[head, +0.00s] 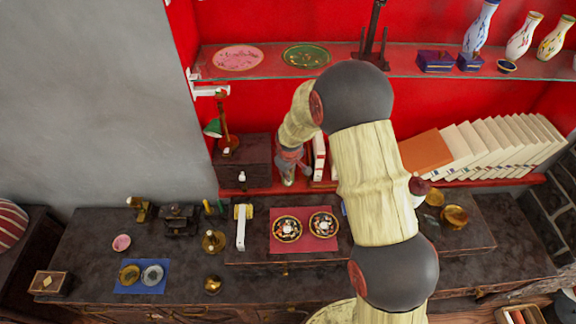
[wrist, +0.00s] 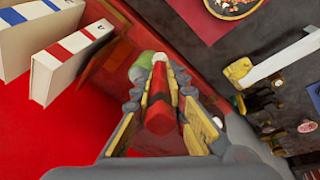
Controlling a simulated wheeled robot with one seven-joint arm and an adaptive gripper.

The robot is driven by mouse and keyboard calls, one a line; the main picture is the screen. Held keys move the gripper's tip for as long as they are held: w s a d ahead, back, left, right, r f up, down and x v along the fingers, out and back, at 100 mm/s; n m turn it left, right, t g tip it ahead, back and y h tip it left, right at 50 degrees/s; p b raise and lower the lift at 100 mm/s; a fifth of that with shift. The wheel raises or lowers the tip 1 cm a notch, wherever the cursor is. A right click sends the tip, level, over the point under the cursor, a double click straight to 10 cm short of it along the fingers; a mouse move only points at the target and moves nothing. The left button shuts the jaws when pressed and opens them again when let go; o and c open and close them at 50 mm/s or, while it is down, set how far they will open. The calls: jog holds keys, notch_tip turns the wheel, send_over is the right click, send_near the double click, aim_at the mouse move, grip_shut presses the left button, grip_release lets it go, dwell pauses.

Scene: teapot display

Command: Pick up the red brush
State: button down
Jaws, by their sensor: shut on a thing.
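The red brush (wrist: 158,112) is between the two fingers of my gripper (wrist: 160,90) in the wrist view, with a pale part at its far end. My gripper is shut on it. In the head view my gripper (head: 291,160) is in front of the red lower shelf, left of the white books. The brush itself is too small and covered to make out clearly there. A blurred green and pale rounded thing (wrist: 146,66) shows beside the brush's far end in the wrist view; I cannot tell whether it touches the brush.
White books (wrist: 70,55) stand close to my gripper. A dark wooden box (head: 240,160) stands to its left. Below is a dark cabinet top (head: 85,250) with a red mat (head: 305,246) holding two patterned dishes, and small brass items. A glass shelf (head: 215,66) runs above.

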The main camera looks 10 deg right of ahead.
jog(key=shift+s+a+r+g, duration=0.9)
jog(key=shift+s+a+g, duration=0.7)
jog(key=shift+s, duration=5.65)
notch_tip(320, 180, down, 8)
jog(key=b, duration=0.4)
jog(key=shift+w+y+b, duration=0.3)
jog(key=shift+w+b, duration=0.05)
jog(key=shift+b, duration=0.05)
jog(key=shift+f+b, duration=0.7)
jog(key=shift+f, duration=0.4)
